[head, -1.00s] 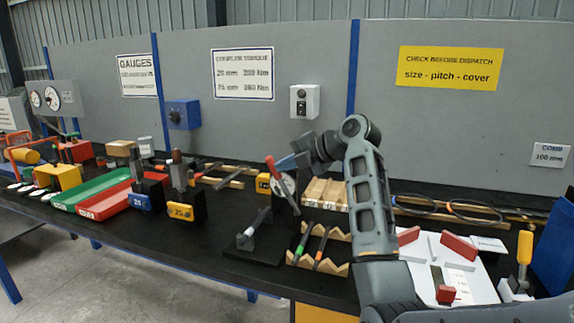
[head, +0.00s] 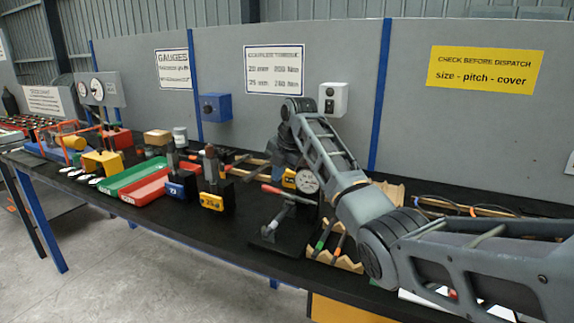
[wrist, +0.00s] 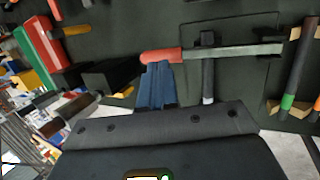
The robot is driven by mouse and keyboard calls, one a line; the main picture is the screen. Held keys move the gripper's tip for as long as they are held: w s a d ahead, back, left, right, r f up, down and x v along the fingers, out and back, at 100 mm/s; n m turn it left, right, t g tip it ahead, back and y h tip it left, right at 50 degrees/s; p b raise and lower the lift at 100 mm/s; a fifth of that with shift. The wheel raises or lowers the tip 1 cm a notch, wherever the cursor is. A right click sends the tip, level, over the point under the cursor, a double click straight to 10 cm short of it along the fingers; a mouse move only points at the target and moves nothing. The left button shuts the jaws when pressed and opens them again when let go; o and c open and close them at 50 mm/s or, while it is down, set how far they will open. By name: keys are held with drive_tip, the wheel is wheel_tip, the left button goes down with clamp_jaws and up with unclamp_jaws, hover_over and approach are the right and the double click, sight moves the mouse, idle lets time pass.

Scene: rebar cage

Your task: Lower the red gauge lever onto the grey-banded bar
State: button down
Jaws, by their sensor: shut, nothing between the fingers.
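Whether lever and bar touch, I cannot tell. My gripper (wrist: 156,88) is shut and empty, its blue-grey fingertips right by the red handle. In the head view my gripper is hard to make out against the dark background.
A wooden notched rack (head: 335,256) with a green-banded bar and another bar stands right of the gauge. Blue-tagged and yellow-tagged tools (head: 212,200) and red and green trays (head: 150,188) stand to the left. The black bench is clear in front of the tools.

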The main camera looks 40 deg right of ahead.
drive_tip(key=shift+w+a+f, duration=0.2)
drive_tip(key=shift+w+f, duration=0.25)
drive_tip(key=shift+f, duration=0.1)
drive_tip(key=shift+w+a+f, duration=0.15)
drive_tip(key=shift+w+f, duration=0.25)
drive_tip(key=shift+f, duration=0.15)
